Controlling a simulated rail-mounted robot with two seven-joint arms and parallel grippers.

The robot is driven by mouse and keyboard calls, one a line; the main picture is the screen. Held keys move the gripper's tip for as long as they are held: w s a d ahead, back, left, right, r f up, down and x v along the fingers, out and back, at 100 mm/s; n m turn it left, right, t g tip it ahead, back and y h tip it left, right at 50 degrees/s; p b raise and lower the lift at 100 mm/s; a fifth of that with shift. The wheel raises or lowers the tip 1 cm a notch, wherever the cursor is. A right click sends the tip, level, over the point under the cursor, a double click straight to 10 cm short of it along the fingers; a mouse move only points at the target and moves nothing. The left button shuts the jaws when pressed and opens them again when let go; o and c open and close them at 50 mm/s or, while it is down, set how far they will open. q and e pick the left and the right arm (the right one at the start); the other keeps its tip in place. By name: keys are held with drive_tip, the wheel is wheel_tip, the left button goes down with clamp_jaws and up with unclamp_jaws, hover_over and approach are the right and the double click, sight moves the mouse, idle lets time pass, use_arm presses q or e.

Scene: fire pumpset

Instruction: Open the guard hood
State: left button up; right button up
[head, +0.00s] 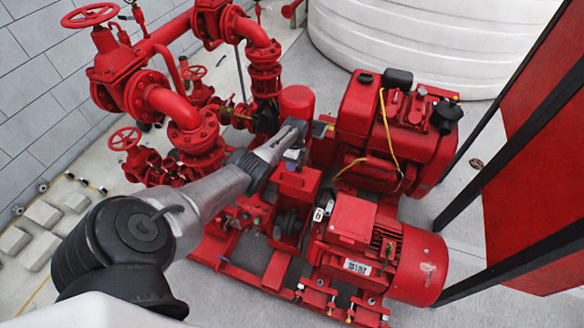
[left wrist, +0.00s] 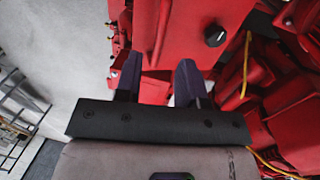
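My left gripper (head: 314,129) reaches over the middle of the red pumpset, and its fingers are small and partly hidden in the head view. In the left wrist view the two dark fingers of my left gripper (left wrist: 159,72) stand apart, with red metal visible between and beyond them. I cannot tell whether they touch it. A red box-like cover (head: 297,181) lies just below the gripper in the head view. It may be the guard hood, but I cannot tell for sure, and my arm hides part of that area. My right gripper is not in view.
A red engine (head: 361,112) with yellow cables and black caps stands right of the gripper. A red motor (head: 416,266) is at the front right. Red valves and pipes (head: 175,105) crowd the left. A white tank (head: 420,40) stands behind. Dark posts and red panels edge the right.

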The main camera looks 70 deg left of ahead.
use_arm(q)
wheel_tip(320, 180, up, 7)
drive_tip(key=p, duration=0.1)
drive_tip(key=shift+w+a+f+p, duration=0.2)
drive_tip(key=shift+w+a+p, duration=0.15)
drive_tip(key=shift+a+p, duration=0.05)
idle(0.5)
